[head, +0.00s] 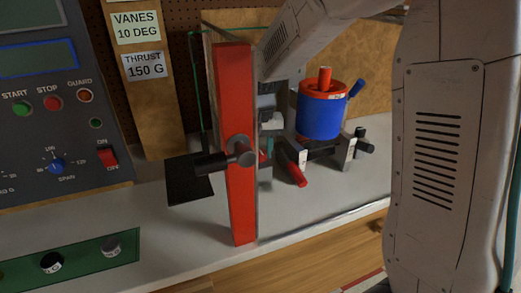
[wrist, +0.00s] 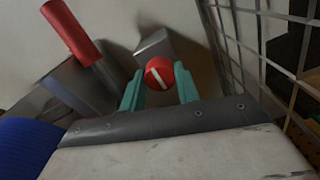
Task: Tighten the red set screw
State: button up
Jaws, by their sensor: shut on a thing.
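The red set screw (wrist: 159,73) shows in the wrist view as a round red head with a slanted white stripe. It sits between the two teal fingertips of my gripper (wrist: 158,86), in front of a grey metal block (wrist: 153,46). My gripper is shut on the screw head. In the head view my gripper (head: 267,149) is small and partly hidden behind the red upright, close to the base of the blue and red cylinder (head: 320,118). I cannot make out the screw clearly there.
A red upright panel (head: 238,120) with a black knob stands left of my gripper. A red-handled lever (head: 297,174) lies close by; its handle also shows in the wrist view (wrist: 72,30). A wire mesh (wrist: 280,50) runs along the wrist view's right side. A control panel (head: 50,100) stands at left.

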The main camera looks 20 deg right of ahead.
aim_at(261, 152)
jog(key=o, duration=1)
jog(key=shift+c, duration=0.2)
notch_tip(261, 152, up, 8)
jog(key=shift+f, duration=0.1)
jog(key=shift+s+f, duration=0.1)
jog(key=shift+s, duration=0.05)
jog(key=s+d+r+n, duration=0.1)
jog(key=s, duration=1.4)
jog(key=s+d+r+n+t, duration=0.1)
jog(key=s+d+r+n, duration=0.1)
jog(key=s, duration=1.3)
jog(key=shift+r, duration=0.15)
